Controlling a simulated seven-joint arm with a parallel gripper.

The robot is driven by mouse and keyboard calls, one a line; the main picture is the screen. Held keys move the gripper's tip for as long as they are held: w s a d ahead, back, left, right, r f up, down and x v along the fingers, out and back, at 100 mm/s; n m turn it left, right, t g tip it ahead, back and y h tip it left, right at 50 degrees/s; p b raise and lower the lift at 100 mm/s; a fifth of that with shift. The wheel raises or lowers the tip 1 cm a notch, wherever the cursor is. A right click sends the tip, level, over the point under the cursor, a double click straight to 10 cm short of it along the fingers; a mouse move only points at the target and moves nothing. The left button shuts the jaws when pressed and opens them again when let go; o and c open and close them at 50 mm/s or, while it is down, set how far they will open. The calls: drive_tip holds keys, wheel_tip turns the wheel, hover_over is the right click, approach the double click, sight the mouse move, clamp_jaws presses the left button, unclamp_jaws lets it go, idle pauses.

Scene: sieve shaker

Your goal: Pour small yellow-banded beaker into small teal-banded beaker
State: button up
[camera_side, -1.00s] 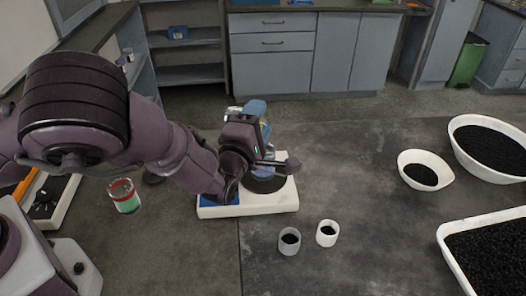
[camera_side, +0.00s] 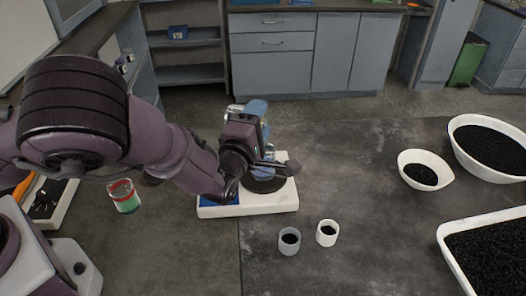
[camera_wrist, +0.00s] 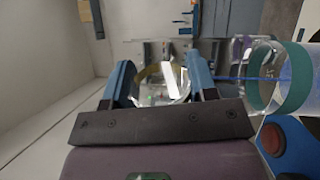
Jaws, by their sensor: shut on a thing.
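My gripper (camera_wrist: 160,80) is shut on the small yellow-banded beaker (camera_wrist: 153,99), a clear beaker with a yellow band, held between the blue fingers in the wrist view. The small teal-banded beaker (camera_wrist: 297,78) is clear with a teal band and appears close on the right of the wrist view, turned sideways in that rolled picture. I cannot tell whether the two beakers touch. In the side view my gripper is above the white-based machine, and my arm hides much of the beakers there.
The machine's white base (camera_side: 222,211) has a blue panel; a red button (camera_wrist: 271,139) shows in the wrist view. A red-and-green banded beaker (camera_side: 124,197) stands left. A white bowl (camera_side: 409,157) and larger containers are right.

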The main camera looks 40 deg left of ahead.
drive_tip(key=shift+d+m, duration=0.1)
drive_tip(key=shift+m, duration=0.3)
idle(0.4)
drive_tip(key=n, duration=0.1)
drive_tip(key=a+n, duration=0.1)
drive_tip(key=n, duration=0.1)
drive_tip(key=shift+f+y, duration=0.1)
drive_tip(key=shift+y, duration=0.3)
drive_tip(key=shift+s+r+n, duration=0.1)
drive_tip(key=shift+r+n, duration=0.2)
drive_tip(key=shift+n, duration=0.4)
drive_tip(key=shift+s+r+n, duration=0.1)
drive_tip(key=shift+r+n, duration=0.15)
drive_tip(key=shift+n, duration=0.45)
drive_tip(key=n, duration=0.3)
drive_tip(key=shift+a+f+g, duration=0.3)
drive_tip(key=shift+g, duration=0.1)
drive_tip(key=n, duration=0.2)
drive_tip(key=shift+s+a+f+n+y, duration=0.1)
drive_tip(key=shift+a+f+n+y, duration=0.2)
drive_tip(key=shift+a, duration=0.1)
drive_tip(key=shift+s+a+f+n+g+b, duration=0.1)
drive_tip(key=shift+s+a+f+n+g, duration=0.2)
drive_tip(key=shift+a+f+n, duration=0.7)
drive_tip(key=shift+s+a+f+n+g+b, duration=0.15)
drive_tip(key=shift+s+a+f+n, duration=0.35)
drive_tip(key=shift+a+n, duration=0.85)
drive_tip(key=shift+s+a+f+n+g+b, duration=0.2)
drive_tip(key=shift+a+f+n, duration=0.65)
drive_tip(key=shift+n, duration=0.7)
